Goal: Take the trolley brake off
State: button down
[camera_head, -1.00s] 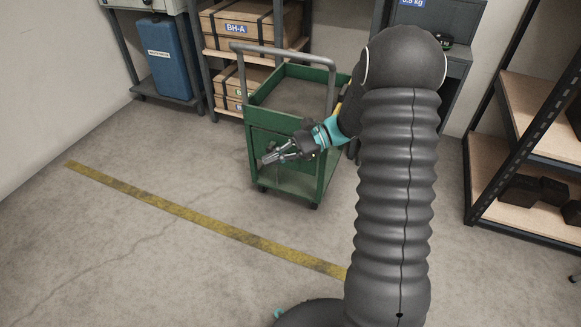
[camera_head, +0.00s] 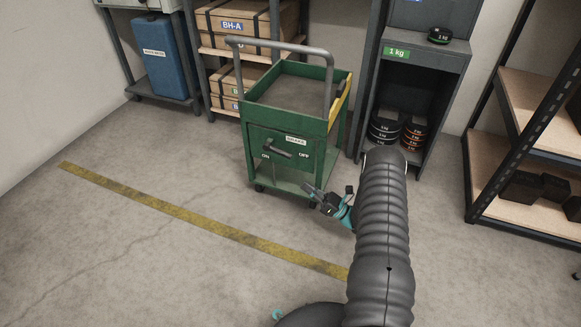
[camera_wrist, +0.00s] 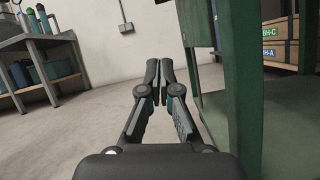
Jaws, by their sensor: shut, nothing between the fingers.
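The green trolley (camera_head: 258,173) stands on the floor with a grey push handle on top. Its front panel carries a dark brake lever (camera_head: 278,149) under a white label. ON is printed left of the lever and OFF right of it. The lever lies slanted, lower at its right end; I cannot tell which mark it is set to. My gripper (camera_head: 309,194) is shut and empty, low at the trolley's front right corner, below and right of the lever and apart from it. In the wrist view the closed fingers (camera_wrist: 160,75) are beside the green trolley (camera_wrist: 237,100); the lever is not visible there.
A shelf with wooden boxes (camera_head: 238,28) stands behind the trolley, and a grey cabinet with weights (camera_head: 415,60) is behind it to the right. A rack (camera_head: 530,140) stands at the far right. Floor with a yellow line (camera_head: 200,220) is clear in front.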

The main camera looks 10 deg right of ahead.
aim_at(279, 151)
jog(key=w+a+r, duration=0.5)
jog(key=r, duration=0.3)
jog(key=shift+w+a, duration=0.35)
jog(key=shift+w, duration=0.05)
